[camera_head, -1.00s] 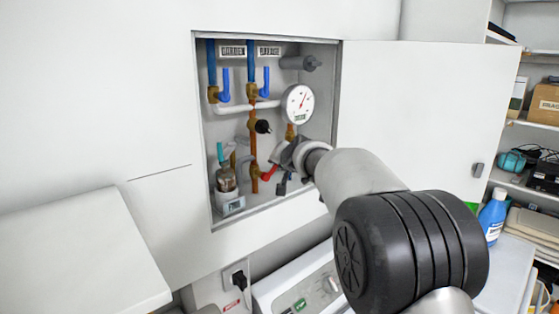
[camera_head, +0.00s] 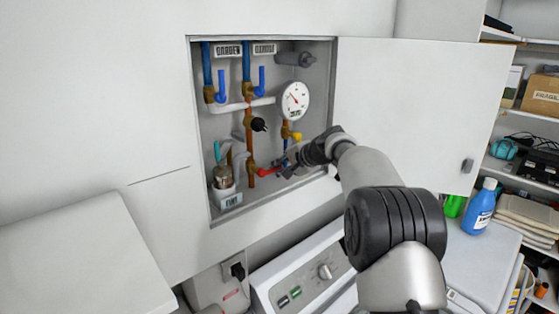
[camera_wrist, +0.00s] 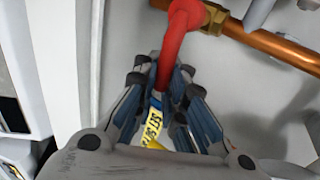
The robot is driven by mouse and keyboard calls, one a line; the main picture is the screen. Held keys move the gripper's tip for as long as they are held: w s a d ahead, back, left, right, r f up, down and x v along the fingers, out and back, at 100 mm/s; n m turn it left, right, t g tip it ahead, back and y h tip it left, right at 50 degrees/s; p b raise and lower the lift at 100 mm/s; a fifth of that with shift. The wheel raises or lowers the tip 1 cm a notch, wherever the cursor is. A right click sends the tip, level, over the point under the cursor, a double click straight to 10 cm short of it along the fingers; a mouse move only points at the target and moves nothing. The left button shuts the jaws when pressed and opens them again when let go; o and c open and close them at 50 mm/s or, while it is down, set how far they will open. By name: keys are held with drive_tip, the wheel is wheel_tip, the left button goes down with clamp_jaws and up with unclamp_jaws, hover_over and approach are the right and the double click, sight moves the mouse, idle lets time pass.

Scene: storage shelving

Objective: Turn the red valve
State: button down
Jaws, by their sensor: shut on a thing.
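The red valve handle (camera_head: 268,172) is low in the open wall cabinet, on a brass fitting on the copper pipe. It points to the right, slightly upward. My gripper (camera_head: 285,166) reaches in from the right and is at the handle's free end. In the wrist view the red handle (camera_wrist: 180,35) runs down from the brass fitting (camera_wrist: 214,18) to between the fingers of my gripper (camera_wrist: 165,88). The fingers are shut on it and hide its end. A yellow printed tag (camera_wrist: 152,127) shows between the fingers.
A round gauge (camera_head: 295,100), blue handles (camera_head: 222,88) and a black knob (camera_head: 259,125) are nearby in the cabinet. The open door (camera_head: 410,110) is to the right. A white appliance (camera_head: 310,275) stands below. A blue bottle (camera_head: 480,207) is at the right.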

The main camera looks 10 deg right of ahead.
drive_tip(key=shift+f, duration=0.15)
idle(0.3)
drive_tip(key=c, duration=1.8)
unclamp_jaws()
drive_tip(key=shift+s+d, duration=0.15)
drive_tip(key=shift+o, duration=0.7)
drive_tip(key=v, duration=1.2)
